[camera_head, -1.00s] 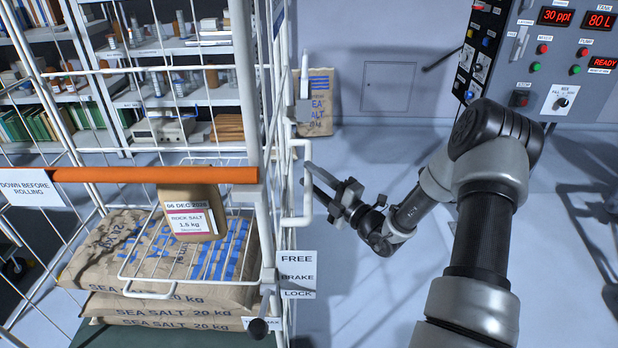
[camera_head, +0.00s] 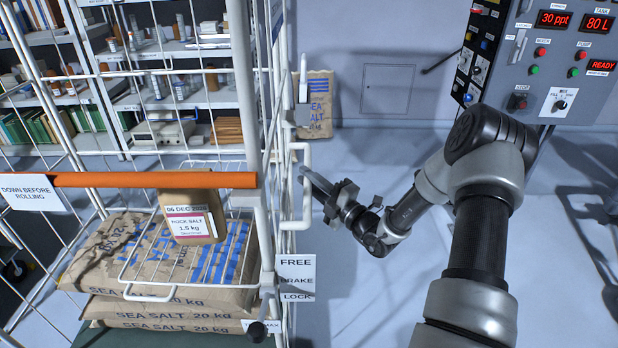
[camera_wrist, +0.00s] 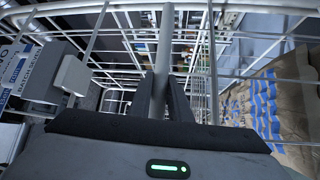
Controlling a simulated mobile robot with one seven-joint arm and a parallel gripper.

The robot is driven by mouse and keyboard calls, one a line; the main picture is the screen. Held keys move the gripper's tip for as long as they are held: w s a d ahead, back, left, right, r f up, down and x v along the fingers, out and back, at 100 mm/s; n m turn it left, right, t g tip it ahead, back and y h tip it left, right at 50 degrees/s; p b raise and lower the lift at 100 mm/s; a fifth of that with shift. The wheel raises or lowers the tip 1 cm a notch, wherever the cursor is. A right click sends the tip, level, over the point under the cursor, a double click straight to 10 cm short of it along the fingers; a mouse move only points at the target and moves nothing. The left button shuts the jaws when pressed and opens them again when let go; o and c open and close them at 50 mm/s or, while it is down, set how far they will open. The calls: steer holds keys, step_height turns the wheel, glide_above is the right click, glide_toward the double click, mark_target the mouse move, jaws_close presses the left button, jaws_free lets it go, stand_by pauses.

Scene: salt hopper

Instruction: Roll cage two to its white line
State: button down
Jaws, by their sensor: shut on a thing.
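The wire roll cage (camera_head: 258,120) fills the left of the head view, with sacks of sea salt (camera_head: 170,265) stacked inside. Its white side handle (camera_head: 304,210) stands out to the right. My gripper (camera_head: 310,182) is shut on the upright bar of this handle; the bar (camera_wrist: 165,55) shows between the fingers in the wrist view. An orange bar (camera_head: 130,180) lies across the cage, with a tag reading "DOWN BEFORE ROLLING". A lever with a dark knob (camera_head: 257,331) points down beside the FREE, BRAKE and LOCK labels (camera_head: 296,280). I see no white line; the cage's number is not readable.
A rock salt packet (camera_head: 192,215) sits in the wire basket (camera_head: 150,298). Shelves (camera_head: 170,50) stand behind the cage. A sea salt sack (camera_head: 315,105) is by the back wall, and a control panel (camera_head: 545,60) is at right. Floor right of the cage is clear.

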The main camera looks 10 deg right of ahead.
steer(key=shift+w+a, duration=0.1)
steer(key=shift+a, duration=0.75)
steer(key=c, duration=1.6)
jaws_free()
steer(key=shift+a, duration=0.1)
steer(key=shift+c, duration=0.2)
steer(key=shift+d, duration=0.2)
steer(key=shift+d, duration=0.15)
steer(key=p+v, duration=0.1)
steer(key=v, duration=1.6)
steer(key=shift+p, duration=0.35)
